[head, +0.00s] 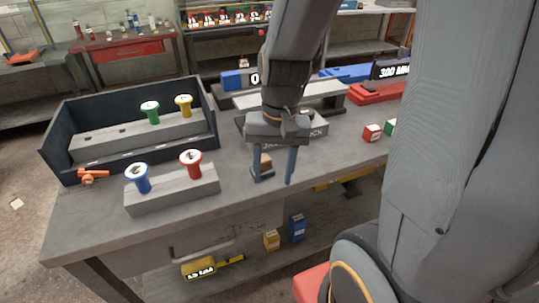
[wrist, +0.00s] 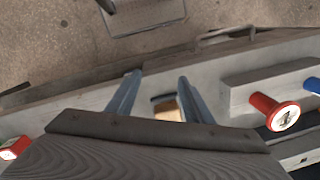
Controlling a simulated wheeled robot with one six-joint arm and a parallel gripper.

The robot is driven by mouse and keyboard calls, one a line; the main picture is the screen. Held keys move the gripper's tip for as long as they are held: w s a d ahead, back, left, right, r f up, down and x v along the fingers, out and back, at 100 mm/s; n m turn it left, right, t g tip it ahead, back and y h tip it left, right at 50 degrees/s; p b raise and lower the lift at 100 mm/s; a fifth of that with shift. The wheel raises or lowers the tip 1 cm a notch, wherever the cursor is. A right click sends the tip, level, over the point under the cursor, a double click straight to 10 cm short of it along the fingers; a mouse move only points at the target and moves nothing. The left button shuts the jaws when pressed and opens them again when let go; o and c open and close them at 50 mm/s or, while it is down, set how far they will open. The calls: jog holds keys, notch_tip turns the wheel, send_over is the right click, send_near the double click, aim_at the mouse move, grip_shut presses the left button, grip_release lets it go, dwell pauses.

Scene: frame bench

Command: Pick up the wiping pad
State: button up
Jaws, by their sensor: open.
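The wiping pad appears to be the small tan-brown block (head: 265,161) with a blue edge, on the bench top near the front edge. It also shows in the wrist view as a tan block (wrist: 167,110), partly hidden behind my gripper body. My gripper (head: 273,181) points down over it, with its two blue-grey fingers apart. In the wrist view the gripper (wrist: 159,76) is open, and the block shows between the fingers, closer to the right one. I cannot tell whether a finger touches it.
A grey block (head: 172,194) with blue and red knobs stands left on the bench (head: 105,225). Behind it is a dark open box (head: 59,150) with green and yellow knobs, and an orange clamp (head: 92,175). A red-and-white cube (head: 372,133) sits right. Bare bench lies around the pad.

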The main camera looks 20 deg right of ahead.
jog(key=w+d+r+m+y+p, duration=0.3)
jog(key=w+r+m+p, duration=0.3)
jog(key=m, duration=0.6)
jog(key=shift+m, duration=0.8)
jog(key=shift+w+p+x, duration=0.2)
jog(key=shift+p+x, duration=0.15)
jog(key=shift+x, duration=1.05)
jog(key=shift+w+p+x, duration=0.25)
jog(key=shift+p+x, duration=0.1)
jog(key=shift+x, duration=1.05)
jog(key=shift+w+p+x, duration=0.2)
jog(key=shift+p+x, duration=0.15)
jog(key=shift+x, duration=1)
jog(key=shift+a, duration=0.1)
jog(key=c, duration=0.9)
jog(key=shift+y, duration=0.3)
notch_tip(320, 180, up, 10)
jog(key=shift+r+b, duration=0.1)
jog(key=shift+b, duration=0.6)
